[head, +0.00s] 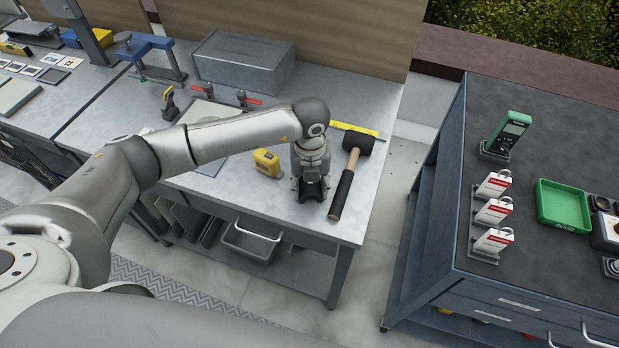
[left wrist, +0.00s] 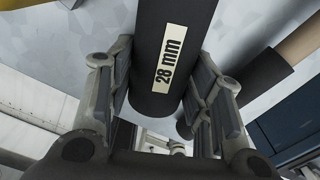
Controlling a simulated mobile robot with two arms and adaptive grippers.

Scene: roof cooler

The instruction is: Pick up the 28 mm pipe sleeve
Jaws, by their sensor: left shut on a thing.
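The 28 mm pipe sleeve (left wrist: 182,18) is a dark cylinder with a pale "28 mm" label facing the left wrist camera. My left gripper (left wrist: 163,88) has its fingers on both sides of the sleeve and is shut on it. In the head view my left gripper (head: 312,190) points down near the front right corner of the metal workbench (head: 300,220). The sleeve is mostly hidden there by the gripper, and I cannot tell whether it touches the bench top. My right gripper is not in view.
A mallet (head: 342,190) with a black grip lies close to the right of the gripper. A yellow tape measure (head: 267,162) is to its left, and a yellow level (head: 354,130) lies behind. A dark-topped cabinet (head: 480,110) stands across a gap, holding a green tray (head: 563,205).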

